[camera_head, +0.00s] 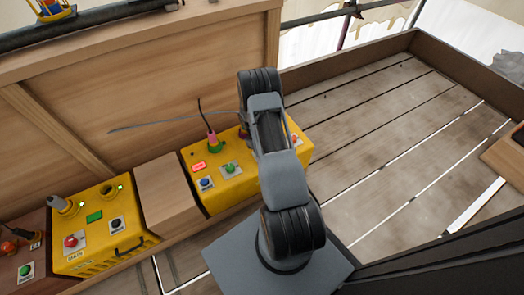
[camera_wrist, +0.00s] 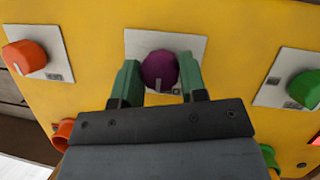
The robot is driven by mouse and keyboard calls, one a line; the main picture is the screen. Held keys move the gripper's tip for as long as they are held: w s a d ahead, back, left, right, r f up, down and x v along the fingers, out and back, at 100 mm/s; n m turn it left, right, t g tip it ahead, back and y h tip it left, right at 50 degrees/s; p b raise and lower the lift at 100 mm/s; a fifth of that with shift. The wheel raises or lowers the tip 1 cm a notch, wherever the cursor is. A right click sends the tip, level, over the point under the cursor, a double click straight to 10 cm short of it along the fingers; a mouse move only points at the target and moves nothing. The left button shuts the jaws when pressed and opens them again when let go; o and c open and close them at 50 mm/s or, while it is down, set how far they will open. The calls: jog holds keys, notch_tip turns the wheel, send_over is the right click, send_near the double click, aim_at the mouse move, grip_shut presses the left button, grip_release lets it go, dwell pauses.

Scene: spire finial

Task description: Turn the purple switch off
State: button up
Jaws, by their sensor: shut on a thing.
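The purple switch (camera_wrist: 158,68) is a round knob with a white mark on a pale plate (camera_wrist: 190,44) on the yellow box, in the wrist view. My gripper (camera_wrist: 160,78) has its green fingers on either side of the knob and is shut on it. In the head view my arm covers most of that part of the yellow box (camera_head: 218,200), so the switch and fingertips are hidden there.
An orange knob (camera_wrist: 26,56) is left of the purple one and a green knob (camera_wrist: 304,88) is right of it. The yellow box also has a blue button (camera_head: 205,183) and a red lit display (camera_head: 198,166). Another yellow box (camera_head: 100,250) stands at left.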

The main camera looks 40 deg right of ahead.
jog(key=shift+d, duration=0.1)
jog(key=o, duration=0.9)
jog(key=shift+r, duration=0.1)
jog(key=p+v, duration=0.4)
jog(key=v, duration=0.9)
jog(key=shift+w+r, duration=0.2)
jog(key=shift+r, duration=0.1)
jog(key=shift+r, duration=0.1)
